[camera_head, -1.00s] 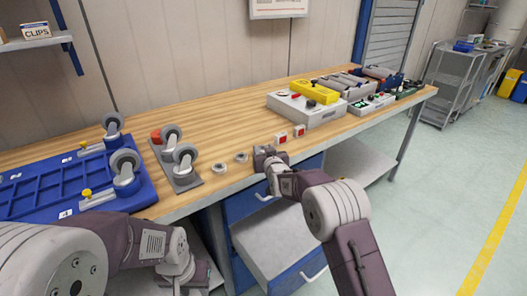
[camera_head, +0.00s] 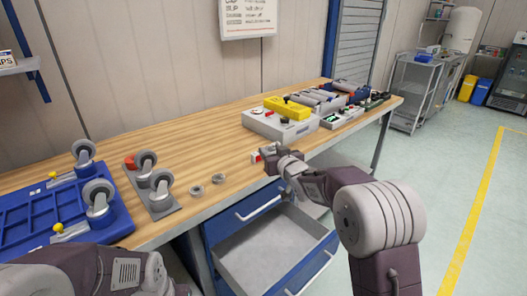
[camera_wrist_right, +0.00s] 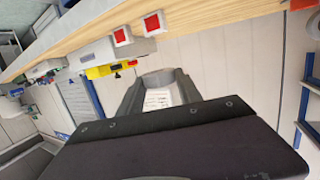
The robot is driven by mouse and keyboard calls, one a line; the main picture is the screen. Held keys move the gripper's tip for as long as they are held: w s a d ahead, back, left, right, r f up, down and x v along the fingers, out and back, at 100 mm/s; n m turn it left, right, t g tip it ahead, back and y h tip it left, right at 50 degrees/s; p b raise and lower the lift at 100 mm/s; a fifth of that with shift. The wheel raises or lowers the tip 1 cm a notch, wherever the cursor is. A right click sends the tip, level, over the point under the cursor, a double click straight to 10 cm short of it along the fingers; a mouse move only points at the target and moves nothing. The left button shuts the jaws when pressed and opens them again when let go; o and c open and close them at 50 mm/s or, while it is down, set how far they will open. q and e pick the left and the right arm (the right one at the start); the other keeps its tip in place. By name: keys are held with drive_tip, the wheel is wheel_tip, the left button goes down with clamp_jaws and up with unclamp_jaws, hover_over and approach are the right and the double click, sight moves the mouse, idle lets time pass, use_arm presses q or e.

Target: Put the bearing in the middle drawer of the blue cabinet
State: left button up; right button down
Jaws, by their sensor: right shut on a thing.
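The blue cabinet (camera_head: 219,230) is under the workbench. Its top drawer (camera_head: 258,210) is shut, and the drawer below it (camera_head: 268,252), the middle one, stands open and looks empty. My right gripper (camera_head: 274,158) is above the bench's front edge, above and behind the open drawer. It is shut on a grey, ring-like thing, apparently the bearing (camera_wrist_right: 158,77), seen at the fingers in the right wrist view; the fingers hide much of it. My left arm enters at lower left, with its gripper out of view.
Two grey rings (camera_head: 196,190) lie on the bench (camera_head: 190,150). Caster wheels on a grey plate (camera_head: 160,200) and a blue tray (camera_head: 40,205) are to the left. A red-and-white block (camera_head: 256,157) is beside my right gripper; a grey box (camera_head: 280,126) is behind.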

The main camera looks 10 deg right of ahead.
sight(271, 151)
idle(0.3)
wheel_tip(271, 151, up, 16)
drive_tip(key=p, duration=1.5)
drive_tip(key=shift+f+p, duration=0.2)
drive_tip(key=shift+p, duration=0.1)
